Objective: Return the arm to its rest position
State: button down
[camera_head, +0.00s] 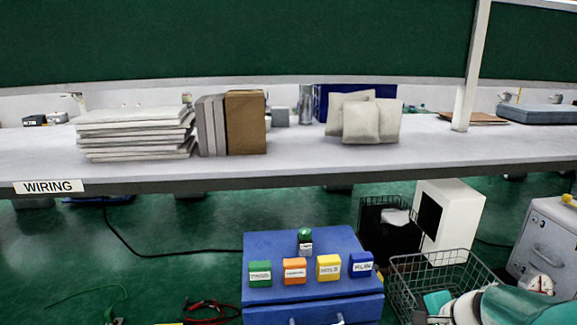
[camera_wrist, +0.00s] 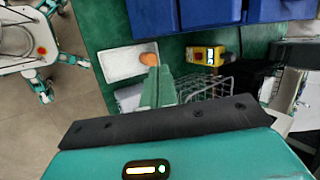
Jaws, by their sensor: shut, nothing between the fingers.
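In the wrist view, my gripper (camera_wrist: 156,74) shows as a narrow teal pair of fingers pressed together beyond the dark bar of my wrist. It is shut and empty. It points toward the floor area, with an orange rounded thing (camera_wrist: 149,59) just past its tips; I cannot tell how far below that lies. In the head view, teal and white parts of my arm show at the lower right corner, in front of the wire basket (camera_head: 440,276). The fingertips cannot be made out in that view.
A grey cabinet (camera_head: 545,247) stands at right. The wrist view shows a yellow device (camera_wrist: 205,56).

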jog(key=s+a+r+n+h, duration=0.1)
jog(key=s+a+r+n, duration=0.3)
jog(key=a+n, duration=0.3)
jog(key=s+a+r+n+h, duration=0.2)
jog(key=s+a+r+n, duration=0.2)
jog(key=s+a+n, duration=0.2)
jog(key=shift+a+r+n+g, duration=0.3)
jog(key=shift+a+n, duration=0.4)
jog(key=shift+n, duration=0.7)
